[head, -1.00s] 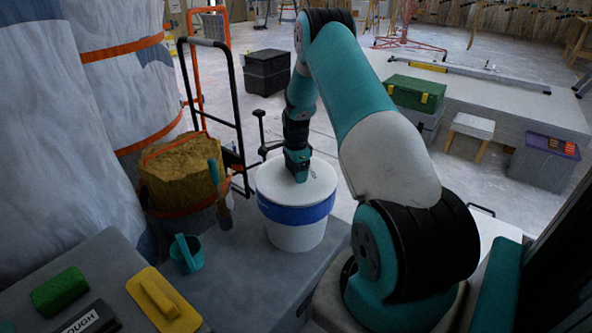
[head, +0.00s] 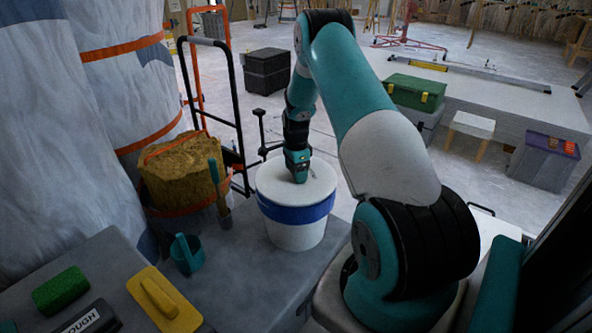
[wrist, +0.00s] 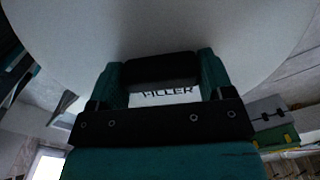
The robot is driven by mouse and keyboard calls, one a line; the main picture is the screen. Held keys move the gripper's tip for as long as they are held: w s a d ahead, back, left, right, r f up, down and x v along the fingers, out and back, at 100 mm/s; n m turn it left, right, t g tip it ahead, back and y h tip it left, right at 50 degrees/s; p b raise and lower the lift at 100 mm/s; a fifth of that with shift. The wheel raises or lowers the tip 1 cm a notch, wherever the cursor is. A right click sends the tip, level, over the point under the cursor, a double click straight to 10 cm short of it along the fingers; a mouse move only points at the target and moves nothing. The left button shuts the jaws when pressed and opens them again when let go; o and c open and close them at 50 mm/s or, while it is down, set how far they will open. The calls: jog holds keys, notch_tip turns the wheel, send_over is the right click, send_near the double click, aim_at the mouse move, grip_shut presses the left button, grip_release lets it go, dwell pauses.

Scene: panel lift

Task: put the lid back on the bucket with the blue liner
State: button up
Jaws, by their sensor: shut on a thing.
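The white bucket (head: 296,236) stands upright on a grey surface, with a blue band (head: 297,213) around its upper part. The round white lid (head: 272,184) is on top of the bucket and looks level; I cannot tell whether it is pressed down fully. My gripper (head: 298,178) points down at the middle of the lid. In the wrist view my gripper (wrist: 160,75) is shut on the lid's dark handle, with the pale lid (wrist: 70,40) filling the view and the word FILLER on it. The inside of the bucket is hidden.
A teal cup (head: 187,254) and a tub of brown material (head: 178,172) stand left of the bucket. A yellow float (head: 160,298) and a green block (head: 60,290) lie at the lower left. A black-framed cart (head: 240,110) stands behind.

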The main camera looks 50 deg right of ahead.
dwell(0.3)
jog(key=o, duration=1)
jog(key=shift+r+p, duration=2.8)
jog(key=shift+r, duration=0.75)
jog(key=shift+c, duration=0.2)
grip_shut()
